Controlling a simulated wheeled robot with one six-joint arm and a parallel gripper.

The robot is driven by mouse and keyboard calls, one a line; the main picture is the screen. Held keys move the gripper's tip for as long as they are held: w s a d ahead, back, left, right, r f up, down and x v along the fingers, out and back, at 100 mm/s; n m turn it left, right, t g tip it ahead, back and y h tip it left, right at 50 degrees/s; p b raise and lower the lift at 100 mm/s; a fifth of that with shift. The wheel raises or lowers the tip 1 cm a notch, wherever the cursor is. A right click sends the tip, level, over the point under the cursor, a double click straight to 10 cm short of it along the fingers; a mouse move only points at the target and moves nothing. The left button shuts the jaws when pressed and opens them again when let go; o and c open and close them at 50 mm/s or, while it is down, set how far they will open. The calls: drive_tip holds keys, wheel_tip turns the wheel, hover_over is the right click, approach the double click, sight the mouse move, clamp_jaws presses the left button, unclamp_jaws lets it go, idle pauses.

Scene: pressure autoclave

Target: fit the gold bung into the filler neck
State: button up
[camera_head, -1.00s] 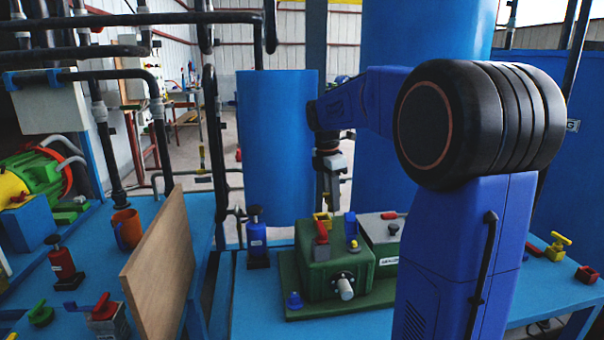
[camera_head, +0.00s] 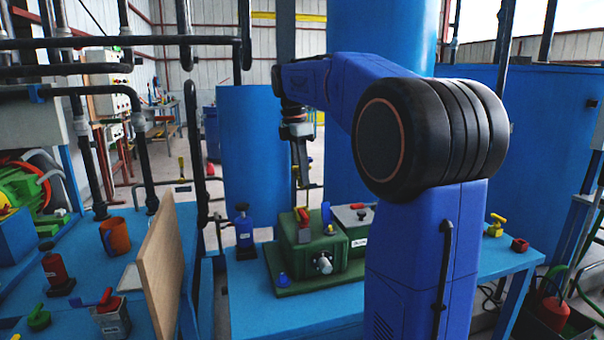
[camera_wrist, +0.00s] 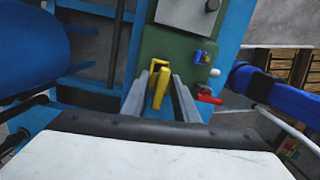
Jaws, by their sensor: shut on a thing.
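The gold bung (camera_wrist: 158,84) shows as a yellow piece between the two fingers of my gripper (camera_wrist: 163,92) in the wrist view. My gripper is shut on it, above the edge of a green housing (camera_wrist: 165,48). In the head view my gripper (camera_head: 302,190) points down over the top of this green box (camera_head: 320,255), and a bit of yellow shows near its tips. Whether the bung touches the box is not clear. I cannot make out the filler neck; the gripper and bung may hide it.
A red handle (camera_head: 304,218) and a blue lever (camera_head: 326,214) stand up from the box, close to my gripper. A metal outlet (camera_head: 323,264) projects from its front. A blue bottle-like jack (camera_head: 244,228) and a wooden board (camera_head: 162,262) stand to the left.

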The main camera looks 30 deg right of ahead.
drive_tip(key=shift+f, duration=2.9)
drive_tip(key=shift+f, duration=1.25)
drive_tip(key=o, duration=1.2)
drive_tip(key=shift+c, duration=0.2)
drive_tip(key=r, duration=0.5)
drive_tip(key=a+r, duration=0.1)
drive_tip(key=r, duration=0.5)
drive_tip(key=a+r, duration=0.1)
drive_tip(key=r, duration=0.5)
drive_tip(key=shift+w+r, duration=0.15)
drive_tip(key=shift+w, duration=0.1)
drive_tip(key=shift+d, duration=0.1)
